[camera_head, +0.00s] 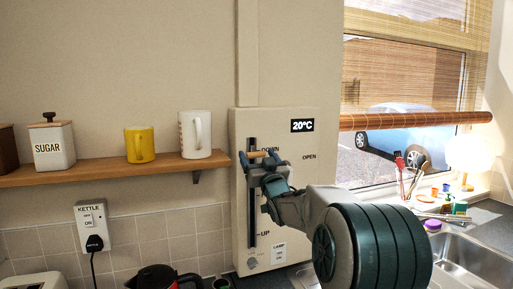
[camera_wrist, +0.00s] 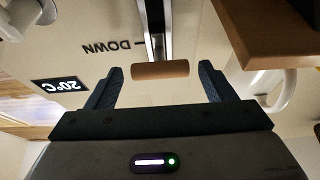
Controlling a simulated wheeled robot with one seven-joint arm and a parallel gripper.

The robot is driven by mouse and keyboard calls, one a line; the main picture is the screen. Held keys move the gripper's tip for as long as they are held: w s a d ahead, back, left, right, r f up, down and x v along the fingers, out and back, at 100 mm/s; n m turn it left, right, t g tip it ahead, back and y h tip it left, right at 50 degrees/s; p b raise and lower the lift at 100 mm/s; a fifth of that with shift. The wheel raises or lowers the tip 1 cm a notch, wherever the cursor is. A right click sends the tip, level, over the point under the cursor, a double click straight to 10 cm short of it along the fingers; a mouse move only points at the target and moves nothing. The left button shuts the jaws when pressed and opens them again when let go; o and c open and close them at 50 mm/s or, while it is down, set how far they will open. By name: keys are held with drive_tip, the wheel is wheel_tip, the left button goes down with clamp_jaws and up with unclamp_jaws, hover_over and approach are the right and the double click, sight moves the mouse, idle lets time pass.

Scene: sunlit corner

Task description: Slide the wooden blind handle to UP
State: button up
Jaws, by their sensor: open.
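The wooden handle (camera_wrist: 160,70) is a short brown cylinder on a vertical slot in the white wall panel (camera_head: 291,214). It sits near the top of the slot, by the DOWN label (camera_wrist: 113,47); the UP label (camera_head: 265,233) is lower on the panel. My gripper (camera_head: 263,162) is at the handle. In the wrist view, which shows the panel upside down, my gripper (camera_wrist: 160,80) is open, with one finger on each side of the handle and gaps to both. Part of the handle is hidden by my gripper in the head view.
A wooden shelf (camera_head: 105,174) with a white mug (camera_head: 187,137), a yellow mug (camera_head: 139,146) and a sugar jar (camera_head: 51,143) ends close left of the panel. A lamp switch (camera_head: 279,253) is low on the panel. The blind (camera_head: 415,120) hangs partly down over the window at right.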

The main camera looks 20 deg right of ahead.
drive_tip(key=shift+p+x, duration=0.3)
drive_tip(key=shift+x, duration=0.8)
drive_tip(key=c, duration=1.4)
wheel_tip(320, 180, down, 31)
drive_tip(key=b, duration=3.2)
drive_tip(key=shift+f, duration=0.15)
drive_tip(key=o, duration=1.4)
